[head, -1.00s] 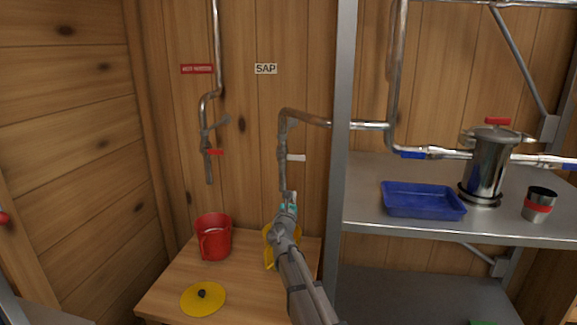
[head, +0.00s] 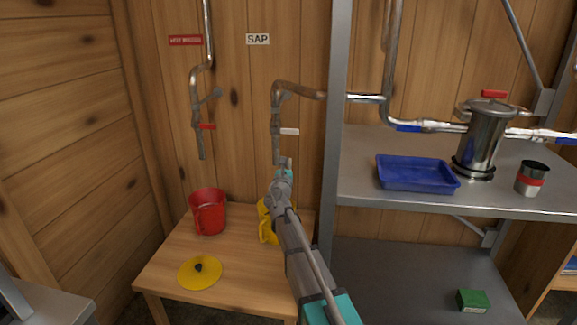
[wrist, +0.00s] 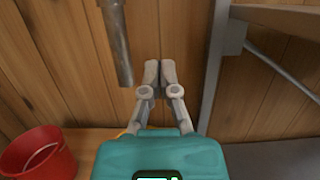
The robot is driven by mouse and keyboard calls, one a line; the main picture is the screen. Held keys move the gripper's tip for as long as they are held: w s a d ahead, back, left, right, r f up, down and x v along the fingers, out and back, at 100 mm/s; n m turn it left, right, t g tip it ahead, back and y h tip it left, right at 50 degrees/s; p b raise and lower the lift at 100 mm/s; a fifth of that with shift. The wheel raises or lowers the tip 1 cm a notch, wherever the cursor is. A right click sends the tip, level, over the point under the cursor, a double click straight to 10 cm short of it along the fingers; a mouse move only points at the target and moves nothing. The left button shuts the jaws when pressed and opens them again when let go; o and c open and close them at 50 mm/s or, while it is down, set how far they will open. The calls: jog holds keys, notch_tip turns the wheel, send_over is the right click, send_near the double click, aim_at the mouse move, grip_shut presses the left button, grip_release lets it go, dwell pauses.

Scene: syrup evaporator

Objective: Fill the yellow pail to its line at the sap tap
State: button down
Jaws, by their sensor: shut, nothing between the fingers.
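The yellow pail (head: 265,232) stands on the small wooden table, mostly hidden behind my arm; its fill line and contents cannot be seen. The sap tap (head: 276,120) is a grey pipe coming down below the SAP sign (head: 258,39), with a white handle (head: 289,131) sticking out to the right. My gripper (head: 285,163) is shut and empty, beside the lower end of the tap pipe and below the handle. In the wrist view the fingertips (wrist: 160,70) are together, just right of the pipe (wrist: 117,45).
A red pail (head: 208,212) and a yellow lid (head: 200,273) are on the wooden table (head: 165,262). A second tap with a red handle (head: 207,126) hangs at left. The metal shelf (head: 370,205) at right holds a blue tray (head: 417,187), a steel pot and a cup.

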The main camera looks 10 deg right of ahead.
aim_at(285, 131)
jog(key=w+d+r+p, duration=0.2)
jog(key=w+r+p, duration=0.3)
jog(key=w, duration=0.1)
jog(key=shift+r, duration=0.3)
jog(key=shift+w, duration=0.1)
dwell(0.4)
jog(key=shift+a+r+n+p, duration=0.1)
jog(key=shift+r+n+p, duration=0.05)
jog(key=shift+n+p, duration=0.2)
dwell(0.3)
